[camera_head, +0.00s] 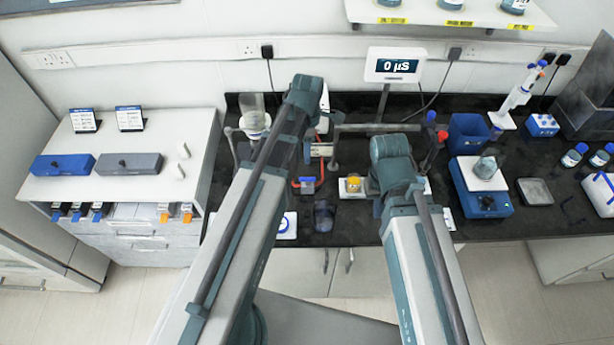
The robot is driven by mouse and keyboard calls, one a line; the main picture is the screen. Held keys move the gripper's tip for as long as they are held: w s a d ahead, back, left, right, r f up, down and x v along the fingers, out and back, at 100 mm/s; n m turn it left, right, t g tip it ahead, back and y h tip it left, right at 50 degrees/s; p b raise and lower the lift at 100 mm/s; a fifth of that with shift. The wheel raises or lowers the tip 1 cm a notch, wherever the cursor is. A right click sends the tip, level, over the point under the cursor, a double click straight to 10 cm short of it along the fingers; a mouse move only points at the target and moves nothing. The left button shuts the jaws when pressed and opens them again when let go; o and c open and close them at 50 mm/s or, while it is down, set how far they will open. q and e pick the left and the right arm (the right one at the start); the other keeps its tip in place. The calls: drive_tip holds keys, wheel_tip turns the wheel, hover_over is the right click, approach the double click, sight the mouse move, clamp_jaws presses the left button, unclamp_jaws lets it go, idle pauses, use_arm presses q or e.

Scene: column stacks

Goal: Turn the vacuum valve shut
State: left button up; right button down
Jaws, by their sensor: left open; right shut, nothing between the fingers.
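My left arm reaches over the bench, and its gripper (321,150), open, is mostly hidden behind the wrist near the glass rig. My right gripper (378,196), shut and empty, is mostly hidden under its wrist near the bench's front. Red tubing (321,170) shows beside my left wrist. I cannot tell which part is the vacuum valve, nor its setting.
A display reading 0 µS (395,65) stands behind the rig. A small yellow-topped item (353,184) and a blue-capped item (306,182) lie between the arms. A white cabinet (140,180) stands left.

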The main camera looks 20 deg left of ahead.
sight(307, 178)
use_arm(q)
wheel_tip(307, 178, down, 13)
drive_tip(key=b, duration=1.2)
drive_tip(key=shift+r, duration=0.2)
use_arm(e)
wheel_tip(307, 178, down, 13)
drive_tip(key=shift+r, duration=0.2)
use_arm(q)
clamp_jaws()
